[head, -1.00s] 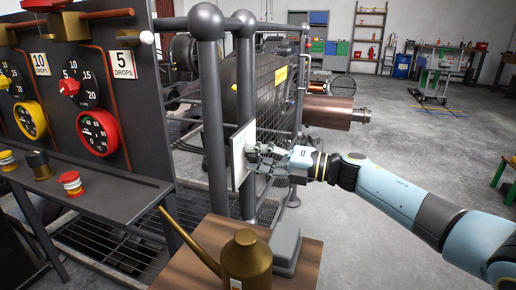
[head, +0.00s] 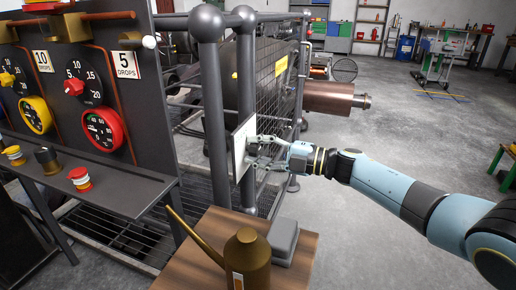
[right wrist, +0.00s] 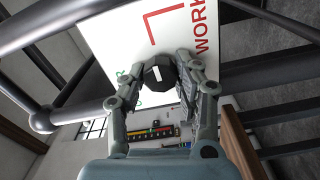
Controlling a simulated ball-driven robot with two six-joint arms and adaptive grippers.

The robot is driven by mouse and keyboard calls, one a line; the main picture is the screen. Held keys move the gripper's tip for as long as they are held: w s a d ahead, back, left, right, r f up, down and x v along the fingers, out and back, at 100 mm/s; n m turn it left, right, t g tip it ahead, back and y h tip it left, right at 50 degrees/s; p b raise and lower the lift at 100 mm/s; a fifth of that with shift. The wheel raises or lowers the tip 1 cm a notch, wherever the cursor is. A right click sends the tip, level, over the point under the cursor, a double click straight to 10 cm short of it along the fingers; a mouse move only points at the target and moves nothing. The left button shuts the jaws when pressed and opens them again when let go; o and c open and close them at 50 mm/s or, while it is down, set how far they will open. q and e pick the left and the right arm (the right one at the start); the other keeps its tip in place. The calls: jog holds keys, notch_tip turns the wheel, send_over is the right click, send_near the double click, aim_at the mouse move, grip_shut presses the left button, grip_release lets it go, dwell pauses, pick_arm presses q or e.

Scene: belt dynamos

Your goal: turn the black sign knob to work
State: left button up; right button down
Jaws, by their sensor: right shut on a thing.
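The sign (head: 237,150) is a white plate on a dark post of the fence. In the right wrist view the sign (right wrist: 117,33) shows the red word WORK at the right, a red line, and green lettering partly hidden behind a finger. The black knob (right wrist: 153,84), with a white mark on its face, sits on the sign. My right gripper (right wrist: 161,72) has its two fingers closed around the knob's sides. In the head view my right gripper (head: 257,150) is at the sign's face, and its fingers hide the knob. My left gripper is not in view.
A brass oil can (head: 247,262) and a grey box (head: 284,238) stand on a wooden table (head: 195,262) below my right arm. A dark panel with gauges (head: 103,130) is at the left. A mesh fence (head: 272,95) runs behind the sign. Open floor lies to the right.

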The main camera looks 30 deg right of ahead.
jog(key=shift+f, duration=0.1)
jog(key=c, duration=0.9)
grip_release()
jog(key=shift+c, duration=0.2)
jog(key=v, duration=1.2)
